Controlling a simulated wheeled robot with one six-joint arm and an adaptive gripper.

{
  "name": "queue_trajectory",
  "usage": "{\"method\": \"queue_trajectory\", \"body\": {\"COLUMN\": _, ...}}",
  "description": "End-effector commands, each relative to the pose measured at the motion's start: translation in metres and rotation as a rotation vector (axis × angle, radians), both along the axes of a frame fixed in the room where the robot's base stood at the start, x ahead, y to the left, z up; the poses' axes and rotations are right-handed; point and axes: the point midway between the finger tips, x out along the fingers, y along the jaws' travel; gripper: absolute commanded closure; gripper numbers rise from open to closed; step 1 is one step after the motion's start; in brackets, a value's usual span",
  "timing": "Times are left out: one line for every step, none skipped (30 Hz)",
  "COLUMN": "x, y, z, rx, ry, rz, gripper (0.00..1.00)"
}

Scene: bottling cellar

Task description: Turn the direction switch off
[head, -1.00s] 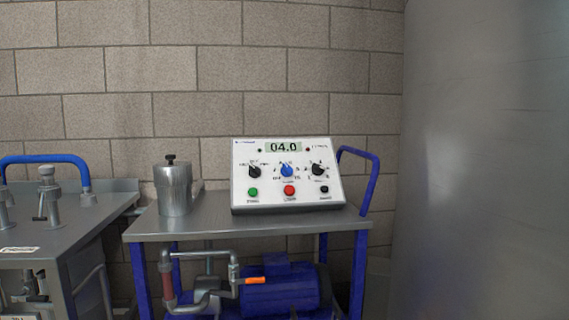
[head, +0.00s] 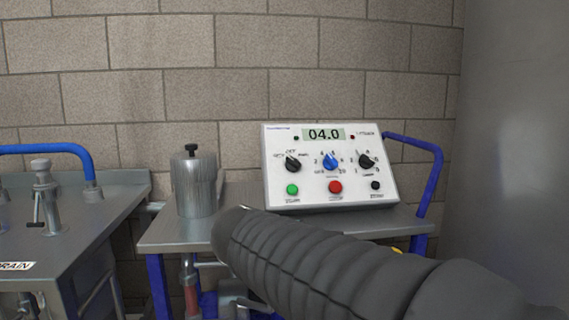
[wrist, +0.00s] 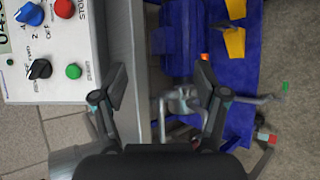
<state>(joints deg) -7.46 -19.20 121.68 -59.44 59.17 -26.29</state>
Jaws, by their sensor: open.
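The direction switch (head: 293,163) is the left black knob on the white control panel (head: 280,198), by the REV, OFF and FWD labels. In the wrist view the knob (wrist: 40,69) shows at the left edge, on the panel face; I cannot tell surely which label its pointer is at. My gripper (wrist: 160,82) is open and empty, with its fingers apart. In the wrist view it is to the right of the panel, over the cart's edge and the pump below, not touching the knob. In the head view my arm covers the cart's front and the gripper's fingers do not show.
The panel also has a blue knob (head: 330,161), another black knob (head: 367,161), a green button (head: 292,190) and a red button (head: 335,187). A metal canister (head: 193,185) stands left of it on the cart. A blue handle (head: 432,185) rises at right.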

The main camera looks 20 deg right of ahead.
Motion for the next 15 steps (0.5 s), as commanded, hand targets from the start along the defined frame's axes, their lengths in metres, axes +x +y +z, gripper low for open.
{"method": "queue_trajectory", "body": {"x": 0.023, "y": 0.0, "z": 0.018, "rx": -0.12, "ry": 0.029, "rz": 0.048, "gripper": 0.27}}
{"method": "queue_trajectory", "body": {"x": 0.034, "y": -0.001, "z": 0.029, "rx": -0.192, "ry": 0.044, "rz": 0.073, "gripper": 0.27}}
{"method": "queue_trajectory", "body": {"x": 0.049, "y": 0.0, "z": 0.043, "rx": -0.285, "ry": 0.062, "rz": 0.105, "gripper": 0.27}}
{"method": "queue_trajectory", "body": {"x": 0.06, "y": 0.002, "z": 0.054, "rx": -0.352, "ry": 0.075, "rz": 0.126, "gripper": 0.27}}
{"method": "queue_trajectory", "body": {"x": 0.07, "y": 0.004, "z": 0.064, "rx": -0.413, "ry": 0.086, "rz": 0.144, "gripper": 0.27}}
{"method": "queue_trajectory", "body": {"x": 0.082, "y": 0.007, "z": 0.076, "rx": -0.491, "ry": 0.1, "rz": 0.164, "gripper": 0.27}}
{"method": "queue_trajectory", "body": {"x": 0.09, "y": 0.009, "z": 0.084, "rx": -0.544, "ry": 0.11, "rz": 0.178, "gripper": 0.27}}
{"method": "queue_trajectory", "body": {"x": 0.098, "y": 0.012, "z": 0.091, "rx": -0.591, "ry": 0.118, "rz": 0.19, "gripper": 0.27}}
{"method": "queue_trajectory", "body": {"x": 0.106, "y": 0.016, "z": 0.1, "rx": -0.649, "ry": 0.127, "rz": 0.204, "gripper": 0.27}}
{"method": "queue_trajectory", "body": {"x": 0.111, "y": 0.019, "z": 0.106, "rx": -0.685, "ry": 0.133, "rz": 0.211, "gripper": 0.27}}
{"method": "queue_trajectory", "body": {"x": 0.116, "y": 0.021, "z": 0.111, "rx": -0.717, "ry": 0.137, "rz": 0.216, "gripper": 0.27}}
{"method": "queue_trajectory", "body": {"x": 0.121, "y": 0.023, "z": 0.116, "rx": -0.75, "ry": 0.142, "rz": 0.222, "gripper": 0.27}}
{"method": "queue_trajectory", "body": {"x": 0.124, "y": 0.025, "z": 0.119, "rx": -0.77, "ry": 0.146, "rz": 0.226, "gripper": 0.27}}
{"method": "queue_trajectory", "body": {"x": 0.126, "y": 0.026, "z": 0.121, "rx": -0.787, "ry": 0.148, "rz": 0.229, "gripper": 0.27}}
{"method": "queue_trajectory", "body": {"x": 0.128, "y": 0.027, "z": 0.124, "rx": -0.801, "ry": 0.149, "rz": 0.231, "gripper": 0.27}}
